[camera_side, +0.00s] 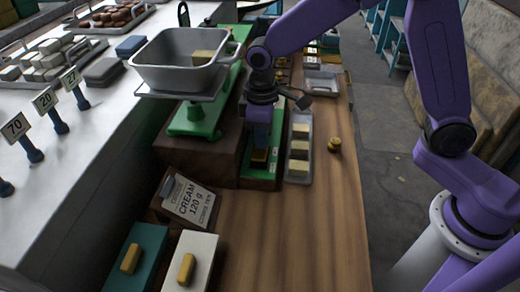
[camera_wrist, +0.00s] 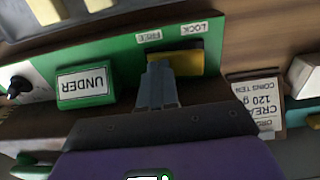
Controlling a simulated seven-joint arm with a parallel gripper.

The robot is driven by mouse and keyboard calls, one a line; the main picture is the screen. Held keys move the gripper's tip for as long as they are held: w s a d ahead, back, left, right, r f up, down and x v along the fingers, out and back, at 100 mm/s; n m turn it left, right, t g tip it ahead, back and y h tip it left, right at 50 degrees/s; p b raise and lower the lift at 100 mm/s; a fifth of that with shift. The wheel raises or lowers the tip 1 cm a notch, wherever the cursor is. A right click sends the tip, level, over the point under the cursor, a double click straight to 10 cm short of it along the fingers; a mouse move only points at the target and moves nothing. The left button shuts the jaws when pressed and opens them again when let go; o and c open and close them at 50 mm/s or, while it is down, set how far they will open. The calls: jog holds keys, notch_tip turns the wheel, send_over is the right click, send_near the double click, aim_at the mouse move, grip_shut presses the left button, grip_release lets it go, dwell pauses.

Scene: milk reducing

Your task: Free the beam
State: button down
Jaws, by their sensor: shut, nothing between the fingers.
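The green scale (camera_side: 196,118) stands on a dark wooden block and carries a grey pan (camera_side: 160,70). A green panel beside it bears the words FREE and LOCK, upside down in the wrist view. A yellow piece (camera_wrist: 188,62) lies by these words, spanning from near FREE to past LOCK. My gripper (camera_wrist: 160,66) is shut and empty, pointing down at the FREE end of the yellow piece and hiding part of it. I cannot tell if they touch. In the side view my gripper (camera_side: 260,146) is over the panel. A green UNDER sign (camera_wrist: 86,86) is beside it.
A tray (camera_side: 299,172) of pale blocks lies right of the panel, with brass weights (camera_side: 334,145) beyond. A CREAM 120 g card (camera_side: 190,199) stands in front. Two boxes with yellow bars sit nearest the camera. The right front of the wooden counter (camera_side: 315,235) is clear.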

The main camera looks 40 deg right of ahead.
notch_tip(320, 180, up, 7)
dwell(1.0)
jog(key=s+d+n, duration=0.1)
jog(key=s+d, duration=0.4)
jog(key=s, duration=0.3)
jog(key=s+d+f+n, duration=0.1)
jog(key=s+d, duration=0.4)
jog(key=s, duration=0.4)
jog(key=s+d+n, duration=0.1)
jog(key=s+d, duration=0.4)
jog(key=s, duration=0.3)
jog(key=shift+s+d+f+n, duration=0.25)
jog(key=shift+d+n, duration=0.05)
jog(key=shift+d, duration=0.05)
